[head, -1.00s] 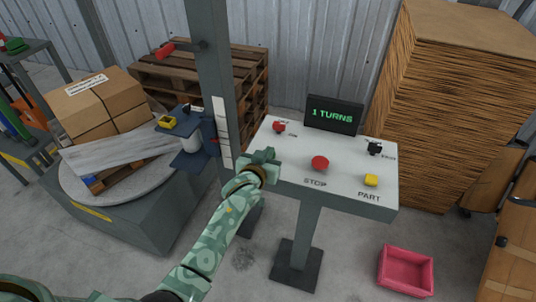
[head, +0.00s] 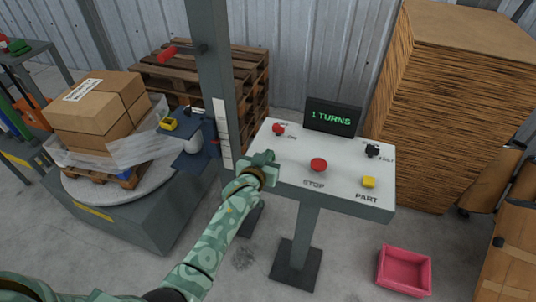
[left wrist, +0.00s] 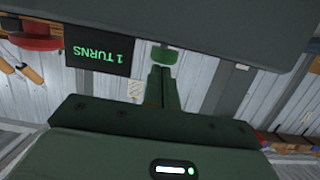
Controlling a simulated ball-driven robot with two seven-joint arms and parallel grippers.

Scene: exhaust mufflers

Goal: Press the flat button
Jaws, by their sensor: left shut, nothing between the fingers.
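The control panel (head: 335,190) has a red STOP mushroom button (head: 318,165) in the middle and a raised yellow PART button (head: 369,182) at the right. My left gripper (head: 263,158) is shut and empty at the panel's left front part and hides the surface under it. In the left wrist view the shut fingers (left wrist: 160,90) point at a bright green low cap (left wrist: 165,55), seemingly a flat button. I cannot tell whether they touch it. The head view does not show this cap clearly. My right gripper is not in view.
The display (head: 333,116) reads "1 TURNS". A red switch (head: 278,130) and a black switch (head: 372,151) sit at the panel's back. A grey post (head: 211,80) stands close left. A turntable (head: 150,190) carries wrapped boxes (head: 95,115). A pink bin (head: 404,271) lies on the floor.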

